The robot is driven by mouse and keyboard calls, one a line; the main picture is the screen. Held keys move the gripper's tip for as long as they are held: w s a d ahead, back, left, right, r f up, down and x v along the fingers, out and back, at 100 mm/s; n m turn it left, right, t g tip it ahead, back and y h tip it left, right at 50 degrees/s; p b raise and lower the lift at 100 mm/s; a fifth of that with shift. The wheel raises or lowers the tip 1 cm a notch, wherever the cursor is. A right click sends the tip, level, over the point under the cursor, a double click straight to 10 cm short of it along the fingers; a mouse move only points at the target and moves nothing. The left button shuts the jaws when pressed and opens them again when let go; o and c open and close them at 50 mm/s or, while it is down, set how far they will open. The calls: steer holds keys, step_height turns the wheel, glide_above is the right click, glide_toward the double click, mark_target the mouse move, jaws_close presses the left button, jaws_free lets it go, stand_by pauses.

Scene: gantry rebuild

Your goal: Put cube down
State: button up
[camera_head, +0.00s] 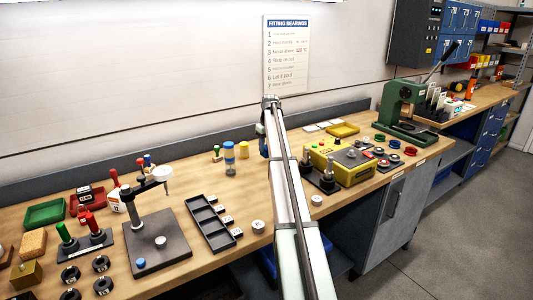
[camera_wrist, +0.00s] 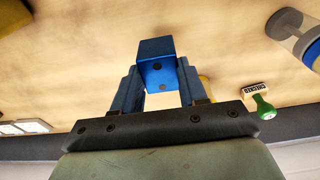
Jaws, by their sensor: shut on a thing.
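The wooden bench top (camera_wrist: 90,70) lies behind the cube. I cannot tell whether the cube touches it. In the head view my arm crosses the middle of the bench, and only a bit of my gripper (camera_head: 263,145) shows beside the arm near the back edge. The cube cannot be made out there.
The stamp also shows in the wrist view (camera_wrist: 261,104). White cards (camera_head: 316,127) and a yellow tray (camera_head: 343,130) lie to the right. A yellow device (camera_head: 345,168) stands nearer the front.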

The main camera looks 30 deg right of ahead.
mark_target(267, 152)
steer(key=shift+f, duration=1.65)
steer(key=shift+f, duration=0.1)
steer(key=o, duration=1.2)
steer(key=r, duration=0.4)
steer(key=s+r, duration=0.1)
steer(key=r, duration=0.7)
steer(key=shift+s, duration=0.25)
